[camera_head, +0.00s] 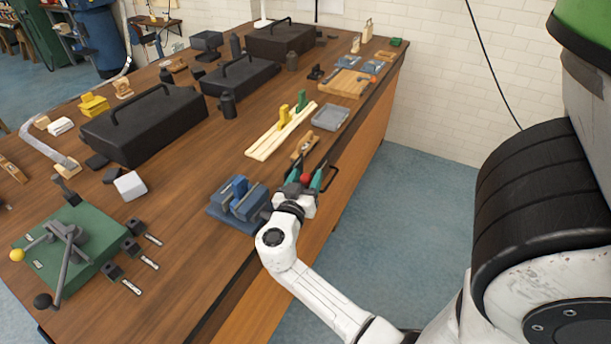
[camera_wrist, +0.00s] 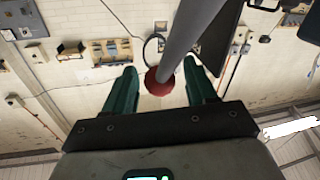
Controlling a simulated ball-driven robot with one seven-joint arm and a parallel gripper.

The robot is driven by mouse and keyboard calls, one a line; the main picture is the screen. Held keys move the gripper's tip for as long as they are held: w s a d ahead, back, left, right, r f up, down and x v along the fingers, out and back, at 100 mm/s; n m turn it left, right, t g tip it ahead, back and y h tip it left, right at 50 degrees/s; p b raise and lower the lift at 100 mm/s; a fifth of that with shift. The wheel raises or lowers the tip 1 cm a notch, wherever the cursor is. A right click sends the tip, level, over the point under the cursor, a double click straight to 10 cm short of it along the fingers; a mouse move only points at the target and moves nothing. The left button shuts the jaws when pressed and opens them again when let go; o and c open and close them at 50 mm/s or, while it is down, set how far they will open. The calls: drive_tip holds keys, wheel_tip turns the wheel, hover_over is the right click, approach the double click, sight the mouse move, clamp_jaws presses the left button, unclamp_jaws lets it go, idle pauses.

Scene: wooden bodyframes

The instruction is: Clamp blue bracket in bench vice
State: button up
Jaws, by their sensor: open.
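The blue-grey bench vice (camera_head: 222,213) stands near the bench's front edge in the head view. A brighter blue piece, apparently the blue bracket (camera_head: 239,187), stands upright at its jaws; whether the jaws touch it I cannot tell. My gripper (camera_head: 306,172) is right of the vice, over the bench edge, with green fingers open. A red ball (camera_head: 305,178) shows between the fingers. In the wrist view the red ball (camera_wrist: 159,82) sits at the end of a grey bar (camera_wrist: 190,35), between my open fingers (camera_wrist: 160,70). Whether a finger touches it I cannot tell.
A green base with levers (camera_head: 75,245) and a white block (camera_head: 130,185) lie left of the vice. A wooden piece (camera_head: 304,146), a pale wooden rack (camera_head: 270,140) and a grey tray (camera_head: 331,117) lie behind. Black toolboxes (camera_head: 150,125) line the far side. The bench front is clear.

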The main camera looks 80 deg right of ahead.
clamp_jaws()
idle(0.6)
